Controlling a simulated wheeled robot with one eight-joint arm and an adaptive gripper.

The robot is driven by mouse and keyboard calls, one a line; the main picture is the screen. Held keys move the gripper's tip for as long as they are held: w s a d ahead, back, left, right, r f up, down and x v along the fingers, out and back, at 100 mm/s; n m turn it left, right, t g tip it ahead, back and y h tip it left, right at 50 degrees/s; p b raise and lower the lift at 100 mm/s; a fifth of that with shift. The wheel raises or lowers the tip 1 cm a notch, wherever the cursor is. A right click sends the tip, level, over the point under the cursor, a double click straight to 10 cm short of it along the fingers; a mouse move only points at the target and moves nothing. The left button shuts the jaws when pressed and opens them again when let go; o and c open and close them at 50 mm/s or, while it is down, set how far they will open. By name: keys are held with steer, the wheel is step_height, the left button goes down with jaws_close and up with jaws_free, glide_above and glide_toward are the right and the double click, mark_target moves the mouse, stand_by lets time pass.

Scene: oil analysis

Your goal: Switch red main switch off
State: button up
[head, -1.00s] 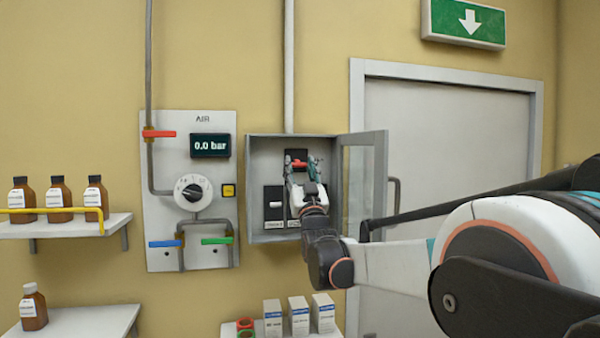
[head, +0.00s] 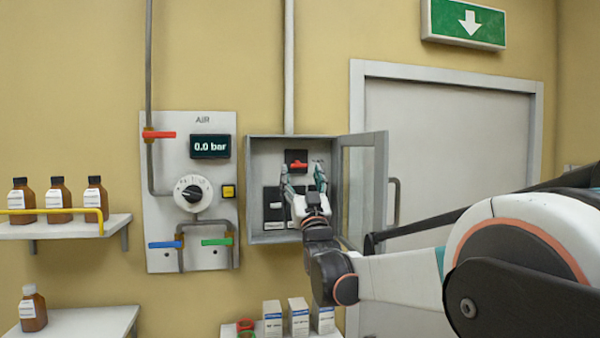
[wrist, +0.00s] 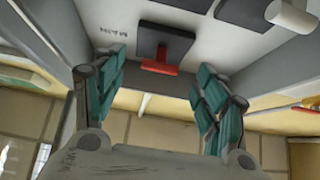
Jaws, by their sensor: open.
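The red main switch (head: 298,165) sits on a black square plate inside the open grey wall cabinet (head: 250,190). Its red handle lies horizontally. In the wrist view the red handle (wrist: 160,69) shows at the edge of its black plate (wrist: 167,45), beside lettering that reads MAIN. My gripper (head: 302,171) is open and empty in front of the switch, with a finger on either side of it in the head view. In the wrist view my open gripper (wrist: 163,60) has teal fingers well apart, and the handle appears between them without visible contact.
The cabinet's glazed door (head: 364,190) stands open on the right. A white toggle (head: 275,205) is at the cabinet's lower left. The AIR panel (head: 160,220) with coloured levers is left of the cabinet. White boxes (head: 298,318) stand on a shelf below.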

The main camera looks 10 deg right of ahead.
steer(key=v, duration=0.9)
steer(key=shift+s, duration=0.2)
steer(key=shift+f, duration=0.1)
steer(key=s+f+g+b, duration=0.5)
steer(key=s+f+b, duration=0.1)
steer(key=f, duration=0.6)
steer(key=s+f+g+b, duration=0.4)
steer(key=s+f+b, duration=0.15)
steer(key=f, duration=0.65)
steer(key=s+f+g+b, duration=0.5)
steer(key=s+f, duration=0.8)
steer(key=f, duration=0.2)
steer(key=s+f+g+b, duration=0.4)
steer(key=s+f+b, duration=0.2)
steer(key=s+f, duration=0.6)
step_height(320, 180, down, 4)
steer(key=shift+s+f+g, duration=0.1)
steer(key=shift+s+g, duration=0.25)
steer(key=shift+g, duration=0.05)
steer(key=shift+c, duration=0.2)
